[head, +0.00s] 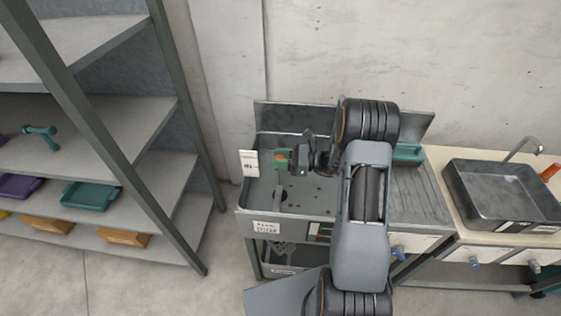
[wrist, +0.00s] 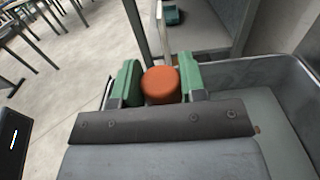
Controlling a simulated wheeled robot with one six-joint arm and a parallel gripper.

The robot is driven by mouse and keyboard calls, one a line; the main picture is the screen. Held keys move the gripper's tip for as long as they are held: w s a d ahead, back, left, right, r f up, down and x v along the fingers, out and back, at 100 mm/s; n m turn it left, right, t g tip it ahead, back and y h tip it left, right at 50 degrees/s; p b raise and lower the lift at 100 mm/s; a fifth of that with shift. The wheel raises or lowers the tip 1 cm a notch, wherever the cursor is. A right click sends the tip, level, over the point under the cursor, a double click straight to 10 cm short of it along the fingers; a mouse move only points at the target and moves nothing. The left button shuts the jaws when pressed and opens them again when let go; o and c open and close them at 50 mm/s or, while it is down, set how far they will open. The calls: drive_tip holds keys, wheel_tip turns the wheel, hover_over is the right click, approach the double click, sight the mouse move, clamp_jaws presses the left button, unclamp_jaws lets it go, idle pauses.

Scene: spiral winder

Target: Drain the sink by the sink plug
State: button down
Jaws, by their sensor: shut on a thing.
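The sink is a grey metal basin (head: 262,190) in the left part of a bench in the head view. Its wall also shows at the right of the wrist view (wrist: 290,75). My gripper (head: 283,158) is over the left part of the basin, with green fingers. In the wrist view my gripper (wrist: 160,88) is shut on an orange round-topped piece, which looks like the sink plug (wrist: 160,84). Its orange also shows between the fingers in the head view (head: 281,157). A grey upright piece shows below the fingers; I cannot tell whether it belongs to the plug.
My arm hides the basin's right part. A ribbed drainboard (head: 415,190) lies right of it, with a green object (head: 407,153) behind. A second metal basin (head: 485,195) with a tap stands farther right. A shelf rack (head: 165,100) stands close on the left.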

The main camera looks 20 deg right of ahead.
drive_tip(key=c, duration=0.7)
unclamp_jaws()
drive_tip(key=shift+f, duration=0.1)
drive_tip(key=shift+d, duration=0.1)
drive_tip(key=b+v, duration=0.3)
drive_tip(key=v, duration=1)
drive_tip(key=shift+s+d, duration=0.25)
drive_tip(key=shift+d, duration=0.05)
